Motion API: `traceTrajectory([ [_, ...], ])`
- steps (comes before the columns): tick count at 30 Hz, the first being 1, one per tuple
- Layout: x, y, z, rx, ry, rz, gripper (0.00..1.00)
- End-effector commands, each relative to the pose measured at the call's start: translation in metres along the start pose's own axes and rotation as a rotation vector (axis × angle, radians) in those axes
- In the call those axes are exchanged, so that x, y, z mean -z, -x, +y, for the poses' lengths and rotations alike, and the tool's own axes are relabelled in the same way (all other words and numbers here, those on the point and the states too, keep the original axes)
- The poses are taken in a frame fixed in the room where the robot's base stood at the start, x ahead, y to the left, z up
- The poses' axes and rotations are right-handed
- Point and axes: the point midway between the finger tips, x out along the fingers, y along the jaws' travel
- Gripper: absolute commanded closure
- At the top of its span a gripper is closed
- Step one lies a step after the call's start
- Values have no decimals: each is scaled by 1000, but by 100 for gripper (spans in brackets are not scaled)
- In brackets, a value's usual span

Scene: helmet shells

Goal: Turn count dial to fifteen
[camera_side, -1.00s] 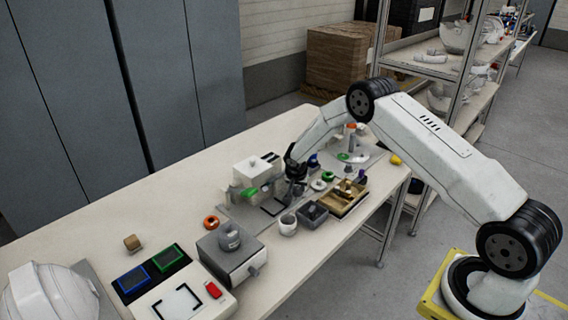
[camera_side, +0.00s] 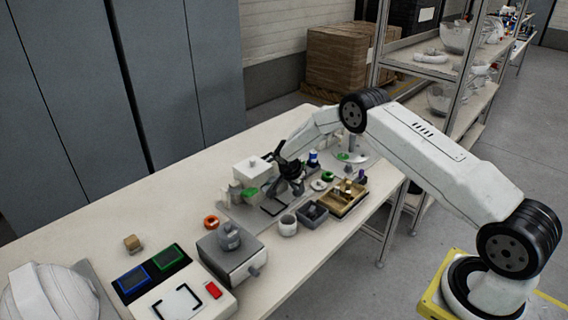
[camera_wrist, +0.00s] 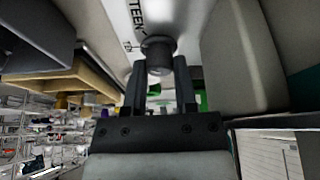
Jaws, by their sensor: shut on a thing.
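The count dial (camera_wrist: 158,50) shows in the wrist view as a dark grey round knob on a pale panel. Black lettering ending in "TEEN" and a short line are printed beside it; the rest of the word is cut off. My gripper (camera_wrist: 159,68) has its two dark fingers on either side of the knob and is shut on it. In the side view my gripper (camera_side: 290,170) is low among the fixtures at the middle of the bench, in front of a white box (camera_side: 250,170). The dial cannot be made out there, and its exact setting is unclear.
A white cup (camera_side: 288,226), a dark grey bin (camera_side: 313,214) and a wooden tray (camera_side: 343,200) stand close to the right of my gripper. A blue-topped bottle (camera_side: 313,158) is behind it.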

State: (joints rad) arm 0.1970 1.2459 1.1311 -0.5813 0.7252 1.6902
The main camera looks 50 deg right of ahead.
Motion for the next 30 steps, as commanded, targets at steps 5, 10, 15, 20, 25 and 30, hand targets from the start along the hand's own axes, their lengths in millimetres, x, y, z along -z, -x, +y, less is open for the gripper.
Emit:
traceTrajectory([
  [5, -1, 0, 0, 1, 1, -1, 61],
  [10, 0, 0, 0, 1, 1, -1, 29],
  [15, 0, 0, 0, 1, 2, 0, 29],
  [20, 0, 3, 0, 2, 2, 0, 29],
  [25, 0, 13, 0, 1, 2, 0, 29],
  [30, 0, 32, -1, 4, 2, 0, 29],
])
